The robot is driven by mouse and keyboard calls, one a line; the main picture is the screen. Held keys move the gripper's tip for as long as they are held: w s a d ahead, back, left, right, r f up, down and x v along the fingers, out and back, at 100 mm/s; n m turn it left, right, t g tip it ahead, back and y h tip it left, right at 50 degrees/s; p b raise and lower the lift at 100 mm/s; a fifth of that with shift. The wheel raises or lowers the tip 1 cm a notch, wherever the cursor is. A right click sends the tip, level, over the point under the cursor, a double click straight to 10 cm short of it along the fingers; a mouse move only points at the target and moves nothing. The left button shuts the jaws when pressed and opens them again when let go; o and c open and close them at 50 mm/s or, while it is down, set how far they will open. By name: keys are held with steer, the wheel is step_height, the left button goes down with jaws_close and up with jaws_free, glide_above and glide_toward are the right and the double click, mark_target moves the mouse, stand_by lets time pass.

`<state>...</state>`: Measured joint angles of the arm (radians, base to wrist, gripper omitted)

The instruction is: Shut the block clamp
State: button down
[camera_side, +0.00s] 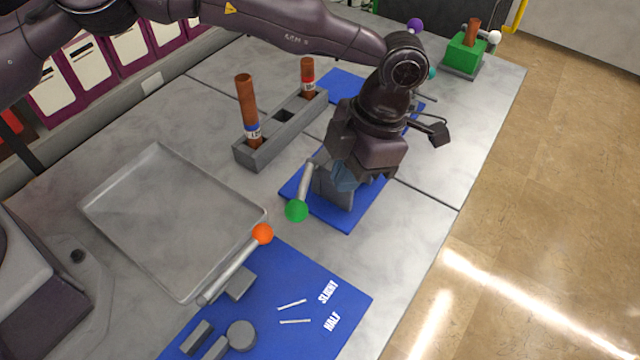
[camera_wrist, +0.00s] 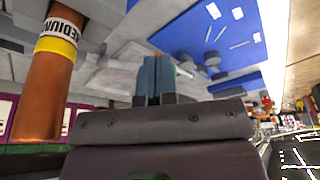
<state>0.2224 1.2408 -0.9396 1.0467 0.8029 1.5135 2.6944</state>
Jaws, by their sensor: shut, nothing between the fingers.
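A grey block fixture with a lever ending in a green ball (camera_side: 296,210) stands on a small blue mat (camera_side: 340,219); I take it for the block clamp. The lever slants up from the ball towards the block (camera_side: 329,188). My gripper (camera_side: 345,180) is right over the block and hides much of it, so contact is unclear. In the wrist view my blue fingers (camera_wrist: 155,79) are together with nothing between them. A brown tube with a yellow MEDIUM label (camera_wrist: 57,45) is close on the left there, apart from the fingers.
A grey rack (camera_side: 280,130) with two brown tubes stands behind, left of my gripper. A grey tray (camera_side: 165,215) lies at left. An orange-ball lever (camera_side: 262,234) is on the front blue mat (camera_side: 345,295). A green block (camera_side: 464,55) with a tube stands far right.

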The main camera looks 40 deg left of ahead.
steer(key=shift+s+a+f, duration=0.35)
steer(key=shift+s+a, duration=0.2)
steer(key=shift+s, duration=0.3)
steer(key=shift+s+a+f, duration=0.3)
steer(key=shift+s+a, duration=0.25)
steer(key=shift+s, duration=0.3)
steer(key=shift+a, duration=0.1)
steer(key=shift+s+a+f, duration=0.1)
steer(key=shift+s+a, duration=0.3)
steer(key=shift+s, duration=0.15)
steer(key=shift+w+d, duration=0.1)
steer(key=w+d+r, duration=0.4)
steer(key=w+r, duration=0.1)
steer(key=r, duration=0.5)
steer(key=shift+w+r, duration=0.25)
steer(key=shift+r, duration=0.05)
